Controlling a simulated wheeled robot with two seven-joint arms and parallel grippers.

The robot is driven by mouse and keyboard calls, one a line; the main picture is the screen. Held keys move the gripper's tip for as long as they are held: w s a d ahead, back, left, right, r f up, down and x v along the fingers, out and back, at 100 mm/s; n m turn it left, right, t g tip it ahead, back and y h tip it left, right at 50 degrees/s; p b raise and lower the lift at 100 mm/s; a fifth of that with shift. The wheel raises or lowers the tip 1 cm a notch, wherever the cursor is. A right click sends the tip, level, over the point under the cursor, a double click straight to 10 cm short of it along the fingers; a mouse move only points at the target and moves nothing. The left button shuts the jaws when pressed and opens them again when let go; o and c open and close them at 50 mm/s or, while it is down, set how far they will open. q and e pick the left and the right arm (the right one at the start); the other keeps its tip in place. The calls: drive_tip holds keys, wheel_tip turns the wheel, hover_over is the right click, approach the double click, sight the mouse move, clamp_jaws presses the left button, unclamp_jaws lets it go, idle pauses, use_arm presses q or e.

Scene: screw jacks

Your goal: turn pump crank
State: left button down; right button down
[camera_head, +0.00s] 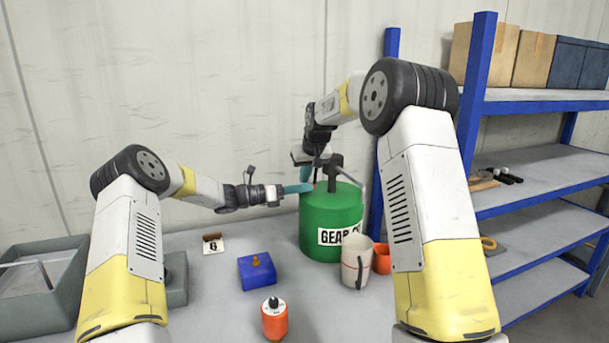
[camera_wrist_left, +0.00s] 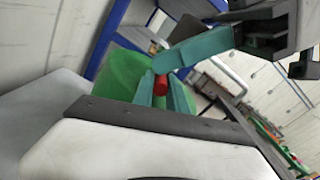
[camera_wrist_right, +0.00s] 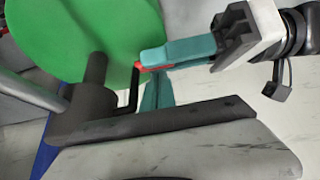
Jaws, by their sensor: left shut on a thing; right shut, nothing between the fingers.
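The green drum (camera_head: 318,222), labelled "GEAR O…", stands on the bench. A dark pump head (camera_head: 333,172) sits on its top, also visible in the right wrist view (camera_wrist_right: 82,112). A thin black crank arm (camera_wrist_right: 134,88) runs from it to a red handle (camera_wrist_left: 161,84). My left gripper (camera_head: 308,188) reaches in from the left and is shut on the red handle, seen between its teal fingers in the left wrist view. My right gripper (camera_head: 306,182) points down just above, shut and empty, its fingertips very close to the handle; contact cannot be told.
Blue shelving (camera_head: 540,105) stands right.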

use_arm(q)
drive_tip(key=shift+w+a, duration=0.1)
drive_tip(key=shift+a, duration=0.1)
use_arm(e)
drive_tip(key=shift+s+f+g, duration=0.4)
drive_tip(key=shift+s+f, duration=0.1)
drive_tip(key=shift+s, duration=0.05)
use_arm(q)
drive_tip(key=c, duration=1.3)
unclamp_jaws()
use_arm(e)
drive_tip(key=shift+d, duration=0.1)
